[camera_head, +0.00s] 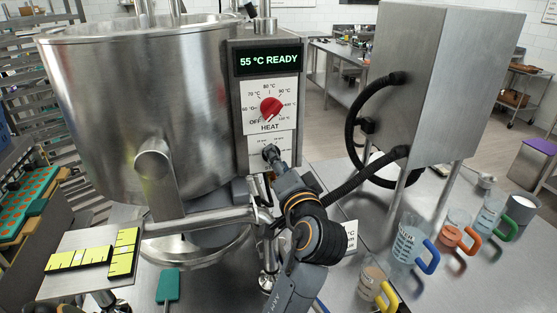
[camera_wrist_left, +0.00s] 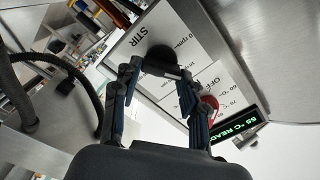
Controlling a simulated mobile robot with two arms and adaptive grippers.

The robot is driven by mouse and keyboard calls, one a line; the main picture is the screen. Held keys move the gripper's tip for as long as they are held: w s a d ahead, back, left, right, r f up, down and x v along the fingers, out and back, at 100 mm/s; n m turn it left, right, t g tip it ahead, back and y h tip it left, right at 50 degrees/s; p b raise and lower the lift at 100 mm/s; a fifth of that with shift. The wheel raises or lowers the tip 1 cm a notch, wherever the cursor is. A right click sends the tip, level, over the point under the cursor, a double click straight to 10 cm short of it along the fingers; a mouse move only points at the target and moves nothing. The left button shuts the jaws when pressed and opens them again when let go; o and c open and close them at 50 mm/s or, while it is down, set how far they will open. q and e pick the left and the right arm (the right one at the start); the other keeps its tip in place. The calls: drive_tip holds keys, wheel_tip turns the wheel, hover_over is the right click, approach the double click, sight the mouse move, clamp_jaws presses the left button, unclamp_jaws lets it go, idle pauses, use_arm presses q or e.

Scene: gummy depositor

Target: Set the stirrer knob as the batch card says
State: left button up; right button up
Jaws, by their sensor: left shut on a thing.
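The stirrer knob (camera_wrist_left: 160,59) is dark and sits on the white STIR dial plate (camera_wrist_left: 140,40) in the left wrist view. My left gripper (camera_wrist_left: 158,80) has its fingers on either side of the knob and is shut on it. In the head view my left gripper (camera_head: 271,155) is at the STIR plate (camera_head: 258,140), under the HEAT dial, and covers most of it. I cannot read where the knob points. A white card (camera_head: 351,236) with a partly visible "°C" stands behind my left arm, mostly hidden. My right gripper is not in view.
The red HEAT knob (camera_head: 271,107) is just above, under a display (camera_head: 268,61) reading "55 °C READY". A big steel kettle (camera_head: 140,110) stands left. A steel box (camera_head: 440,85) with black hoses and several handled jugs (camera_head: 407,245) are on the right.

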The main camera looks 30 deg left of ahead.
use_arm(q)
drive_tip(key=shift+r, duration=0.1)
drive_tip(key=o, duration=1.1)
drive_tip(key=shift+o, duration=0.2)
